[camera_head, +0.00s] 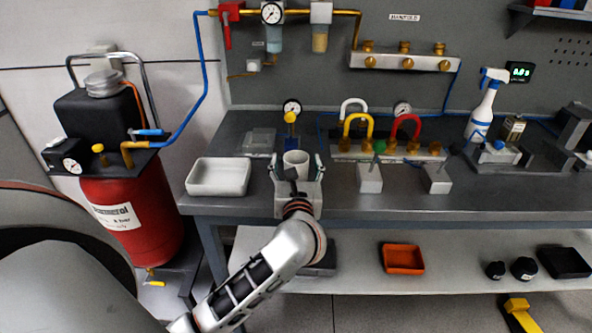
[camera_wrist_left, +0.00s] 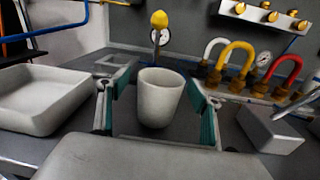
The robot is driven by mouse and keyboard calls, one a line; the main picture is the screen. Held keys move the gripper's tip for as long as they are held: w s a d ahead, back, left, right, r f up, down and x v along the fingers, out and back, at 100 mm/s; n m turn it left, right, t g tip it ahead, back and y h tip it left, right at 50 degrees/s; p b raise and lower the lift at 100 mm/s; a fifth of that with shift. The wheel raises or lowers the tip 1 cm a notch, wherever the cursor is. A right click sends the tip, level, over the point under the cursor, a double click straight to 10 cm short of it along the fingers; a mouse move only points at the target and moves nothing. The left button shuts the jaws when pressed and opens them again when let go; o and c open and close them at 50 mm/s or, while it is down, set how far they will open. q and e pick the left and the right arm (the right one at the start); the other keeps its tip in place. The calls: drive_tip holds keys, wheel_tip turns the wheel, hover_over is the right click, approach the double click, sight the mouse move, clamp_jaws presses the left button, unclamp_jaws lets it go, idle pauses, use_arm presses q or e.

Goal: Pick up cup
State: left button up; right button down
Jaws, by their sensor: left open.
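The cup (camera_head: 296,162) is pale grey-white and stands upright on the workbench. In the wrist view the cup (camera_wrist_left: 159,98) sits between the two fingers of my left gripper (camera_wrist_left: 158,110), with a gap visible on each side. My left gripper (camera_head: 296,170) is open, reaching over the bench's front edge with its fingers on either side of the cup. In the head view the gripper hides the lower part of the cup. My right gripper is not in either view.
A white tray (camera_head: 218,177) stands left of the cup. Yellow, red and white hooped fittings (camera_head: 357,127) and two pale blocks (camera_head: 369,179) are to the right. A yellow-knobbed valve (camera_wrist_left: 159,20) stands behind the cup. A lower shelf holds an orange tray (camera_head: 403,258).

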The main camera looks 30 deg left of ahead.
use_arm(q)
drive_tip(key=shift+w, duration=0.15)
drive_tip(key=c, duration=1.1)
drive_tip(key=shift+r, duration=0.15)
